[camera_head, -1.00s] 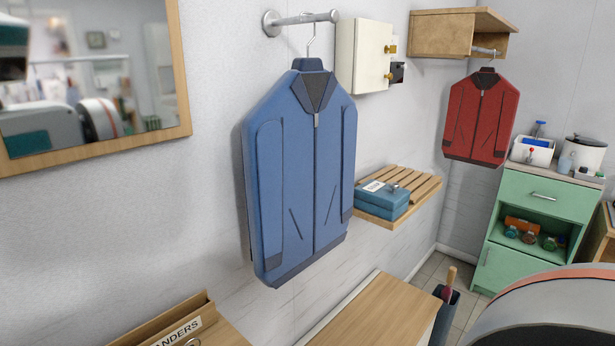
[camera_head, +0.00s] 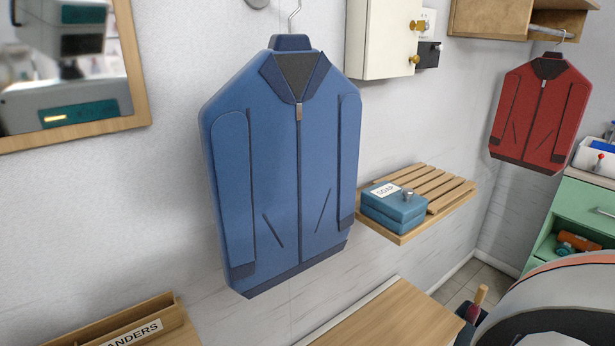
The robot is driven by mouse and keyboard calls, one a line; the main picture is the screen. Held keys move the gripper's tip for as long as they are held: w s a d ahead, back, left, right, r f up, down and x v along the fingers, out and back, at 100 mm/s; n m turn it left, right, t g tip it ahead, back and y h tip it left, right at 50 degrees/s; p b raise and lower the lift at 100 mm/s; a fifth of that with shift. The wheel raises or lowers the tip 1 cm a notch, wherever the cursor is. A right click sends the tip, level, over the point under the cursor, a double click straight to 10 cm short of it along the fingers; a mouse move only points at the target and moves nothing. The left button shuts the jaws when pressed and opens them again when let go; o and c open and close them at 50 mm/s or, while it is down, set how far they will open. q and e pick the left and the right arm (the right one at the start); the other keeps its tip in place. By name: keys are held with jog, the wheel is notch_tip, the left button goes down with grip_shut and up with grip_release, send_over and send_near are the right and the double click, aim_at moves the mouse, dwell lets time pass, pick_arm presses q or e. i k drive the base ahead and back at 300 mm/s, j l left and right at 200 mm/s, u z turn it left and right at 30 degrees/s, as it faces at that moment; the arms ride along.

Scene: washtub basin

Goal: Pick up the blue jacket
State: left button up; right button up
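The blue jacket (camera_head: 278,175) hangs upright on a thin metal hanger (camera_head: 294,18) against the white wall, in the middle of the head view. Its collar is dark and its zip is closed. The top of the hanger and the rail above it are cut off by the picture edge. Neither of my grippers is in view.
A wooden slatted shelf (camera_head: 452,192) with a blue soap box (camera_head: 393,207) juts out right of the jacket. A wooden surface (camera_head: 395,318) and a labelled wooden box (camera_head: 110,328) are below. A mirror (camera_head: 65,65) is left, a white cabinet (camera_head: 381,38) upper right. A red jacket (camera_head: 541,112) hangs farther right.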

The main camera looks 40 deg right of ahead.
aim_at(279, 140)
jog(key=l, duration=0.9)
jog(key=k+l, duration=0.1)
jog(key=l, duration=0.8)
